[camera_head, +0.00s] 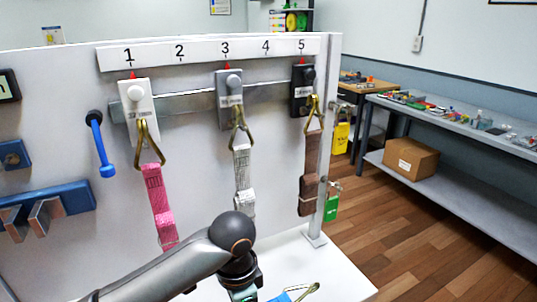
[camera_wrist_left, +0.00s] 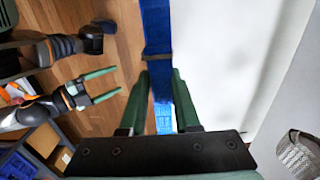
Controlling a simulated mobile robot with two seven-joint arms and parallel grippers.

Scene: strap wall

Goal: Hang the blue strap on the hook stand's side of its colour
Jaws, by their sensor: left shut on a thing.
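The blue strap (camera_wrist_left: 158,28) runs between the fingers of my left gripper (camera_wrist_left: 161,78), which is shut on it, in the left wrist view. In the head view my left gripper is at the bottom edge, mostly cut off. A bit of the blue strap (camera_head: 283,297) and a brass hook (camera_head: 309,291) show beside it, over the white tabletop. My right gripper (camera_wrist_left: 118,82) shows in the left wrist view with two green fingers apart, empty. I cannot make out a hook stand with coloured sides in either view.
A white panel (camera_head: 60,125) carries numbers 1 to 5. Pink (camera_head: 158,200), grey (camera_head: 242,170) and brown (camera_head: 309,165) straps hang from clips under 1, 3 and 5.

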